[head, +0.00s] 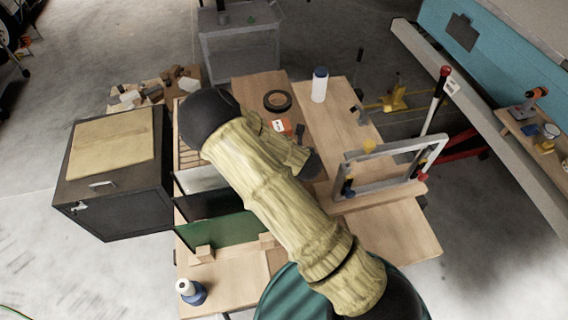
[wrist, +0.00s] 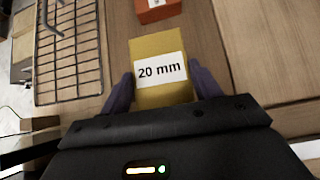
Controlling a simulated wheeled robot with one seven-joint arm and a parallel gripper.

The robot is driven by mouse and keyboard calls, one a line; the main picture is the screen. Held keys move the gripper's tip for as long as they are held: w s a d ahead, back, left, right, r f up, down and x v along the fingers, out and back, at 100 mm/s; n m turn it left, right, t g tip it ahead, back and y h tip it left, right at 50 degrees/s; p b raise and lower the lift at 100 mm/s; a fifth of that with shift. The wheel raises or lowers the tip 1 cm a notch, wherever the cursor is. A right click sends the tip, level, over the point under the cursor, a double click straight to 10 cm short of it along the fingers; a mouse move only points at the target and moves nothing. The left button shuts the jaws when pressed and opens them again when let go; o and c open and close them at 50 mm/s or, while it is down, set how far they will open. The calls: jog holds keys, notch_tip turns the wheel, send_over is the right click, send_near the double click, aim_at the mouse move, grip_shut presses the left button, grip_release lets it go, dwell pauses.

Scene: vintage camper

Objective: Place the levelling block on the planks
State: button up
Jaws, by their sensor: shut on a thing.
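A yellow block marked "20 mm" (wrist: 160,70) sits between the two dark fingers of my gripper (wrist: 161,92) in the wrist view. The fingers are shut on its sides. I cannot tell whether it touches the wood below. In the head view my own arm hides the block and most of the gripper. An orange block (wrist: 155,10) with a white label lies just beyond it; it also shows in the head view (head: 282,126). Pale wooden boards (head: 335,115) form the bench top. I cannot tell which boards are the task's planks.
A wire rack (wrist: 68,50) lies left of the block. On the bench stand a black tape ring (head: 278,101), a white bottle (head: 319,85) and a grey frame (head: 395,165). A dark cabinet (head: 115,190) stands left. Wood offcuts (head: 145,92) lie behind it.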

jog(key=shift+f+p, duration=0.55)
jog(key=shift+f, duration=2.3)
jog(key=shift+f+p, duration=0.4)
jog(key=shift+f, duration=1.7)
jog(key=shift+f, duration=0.2)
jog(key=o, duration=1.2)
jog(key=shift+c, duration=0.2)
jog(key=shift+r, duration=0.1)
